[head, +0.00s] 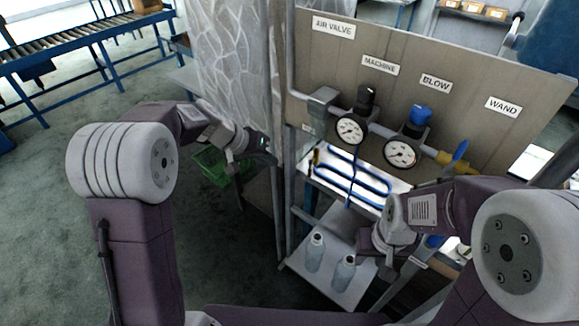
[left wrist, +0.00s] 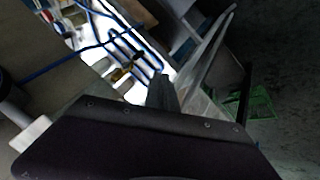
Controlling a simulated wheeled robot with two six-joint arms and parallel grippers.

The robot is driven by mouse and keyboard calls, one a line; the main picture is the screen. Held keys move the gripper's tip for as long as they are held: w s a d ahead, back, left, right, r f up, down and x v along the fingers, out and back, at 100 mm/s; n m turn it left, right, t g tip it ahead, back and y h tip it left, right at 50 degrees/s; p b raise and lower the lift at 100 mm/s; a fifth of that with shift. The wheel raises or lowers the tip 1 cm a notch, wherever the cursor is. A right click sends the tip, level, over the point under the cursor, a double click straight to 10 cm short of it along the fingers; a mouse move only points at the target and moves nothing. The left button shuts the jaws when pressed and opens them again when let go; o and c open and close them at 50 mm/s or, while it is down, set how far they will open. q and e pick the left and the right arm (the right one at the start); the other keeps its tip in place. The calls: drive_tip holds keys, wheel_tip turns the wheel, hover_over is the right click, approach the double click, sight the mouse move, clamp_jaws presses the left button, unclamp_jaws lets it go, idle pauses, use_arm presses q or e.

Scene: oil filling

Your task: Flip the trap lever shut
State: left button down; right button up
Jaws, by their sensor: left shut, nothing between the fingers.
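My left gripper (head: 262,143) is at the left edge of the panel frame, by the upright post, shut and empty. In the left wrist view its dark fingers (left wrist: 163,92) show over the bright shelf. A small brass-coloured fitting (head: 316,157) hangs below the grey unit under the AIR VALVE label, to the right of the left gripper and apart from it. It may carry the trap lever; its position is too small to tell. A brass piece also shows in the left wrist view (left wrist: 122,73). My right gripper (head: 378,244) is low before the shelves; its fingertips are unclear.
The panel (head: 440,70) carries two gauges (head: 350,130), a black knob, a blue knob and a blue lever (head: 460,150). A blue coiled hose (head: 350,182) lies below. Two bottles (head: 315,252) stand on the lower shelf. A green crate (head: 210,165) is on the floor behind my left arm.

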sight(310, 169)
use_arm(q)
drive_tip(key=w+d+f+p, duration=0.2)
drive_tip(key=w+d+f, duration=0.1)
drive_tip(key=d+f, duration=0.4)
drive_tip(key=shift+w+d+f, duration=0.15)
drive_tip(key=shift+d+f, duration=0.15)
drive_tip(key=shift+d, duration=0.4)
drive_tip(key=shift+f+b, duration=0.15)
drive_tip(key=shift+b, duration=0.3)
